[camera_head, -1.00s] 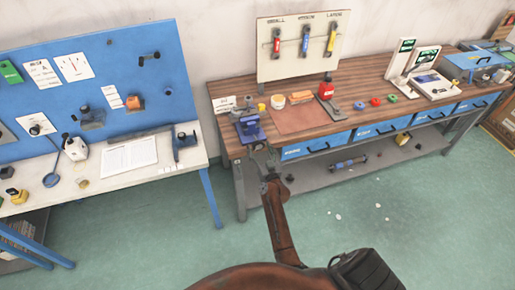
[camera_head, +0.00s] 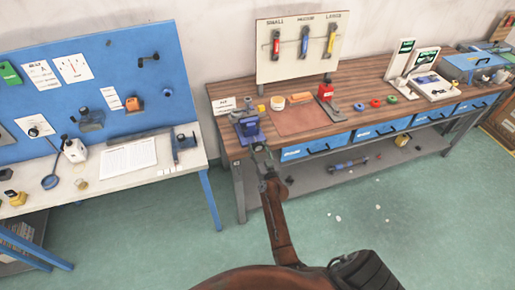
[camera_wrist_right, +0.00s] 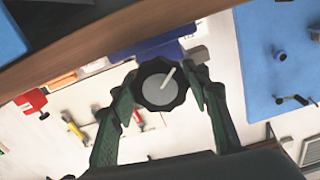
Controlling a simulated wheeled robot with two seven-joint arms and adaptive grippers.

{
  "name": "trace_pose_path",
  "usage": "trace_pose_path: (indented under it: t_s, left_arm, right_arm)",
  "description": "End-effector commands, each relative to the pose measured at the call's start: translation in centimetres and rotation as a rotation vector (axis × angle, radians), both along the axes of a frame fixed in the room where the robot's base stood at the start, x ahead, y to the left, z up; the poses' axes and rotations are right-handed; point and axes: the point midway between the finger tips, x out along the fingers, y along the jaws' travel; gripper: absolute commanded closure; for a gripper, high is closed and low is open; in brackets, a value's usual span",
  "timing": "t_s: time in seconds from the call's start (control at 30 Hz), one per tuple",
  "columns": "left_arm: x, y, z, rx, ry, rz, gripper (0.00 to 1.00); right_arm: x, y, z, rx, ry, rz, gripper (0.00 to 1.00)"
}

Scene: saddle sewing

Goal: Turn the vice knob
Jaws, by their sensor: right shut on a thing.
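The blue vice (camera_head: 249,128) stands at the left front corner of the wooden workbench (camera_head: 375,85). Its knob (camera_wrist_right: 160,86) shows in the right wrist view as a black, lobed disc with a grey face and a pale pointer line. My right gripper (camera_wrist_right: 162,92) has its two green fingers on either side of the knob, shut on it. In the head view my right gripper (camera_head: 262,152) is just in front of the vice, at the bench's front edge, and hides the knob. My left gripper is not in view.
A white table (camera_head: 125,165) with a blue pegboard stands at left.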

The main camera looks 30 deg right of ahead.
Motion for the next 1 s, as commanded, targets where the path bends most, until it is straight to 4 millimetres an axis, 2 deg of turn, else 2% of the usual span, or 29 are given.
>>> trace_pose_path:
  t_s: [0.17,0.4,0.67,0.7,0.93,1.0]
  left_arm:
    - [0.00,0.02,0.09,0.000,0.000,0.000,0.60]
    - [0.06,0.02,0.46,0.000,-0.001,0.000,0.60]
    - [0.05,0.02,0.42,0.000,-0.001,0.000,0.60]
    - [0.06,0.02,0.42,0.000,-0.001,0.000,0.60]
    - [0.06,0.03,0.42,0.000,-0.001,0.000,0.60]
    - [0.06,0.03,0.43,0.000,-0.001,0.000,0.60]
  right_arm:
    - [-0.01,0.00,0.01,0.014,-0.003,0.000,0.81]
    - [0.02,0.04,0.07,0.121,-0.029,0.001,0.81]
    - [0.02,0.05,0.04,0.127,-0.032,0.001,0.81]
    - [0.02,0.05,0.04,0.127,-0.032,0.001,0.54]
    - [0.01,0.05,0.02,0.126,-0.031,0.001,0.39]
    - [0.01,0.04,0.02,0.125,-0.031,0.001,0.38]
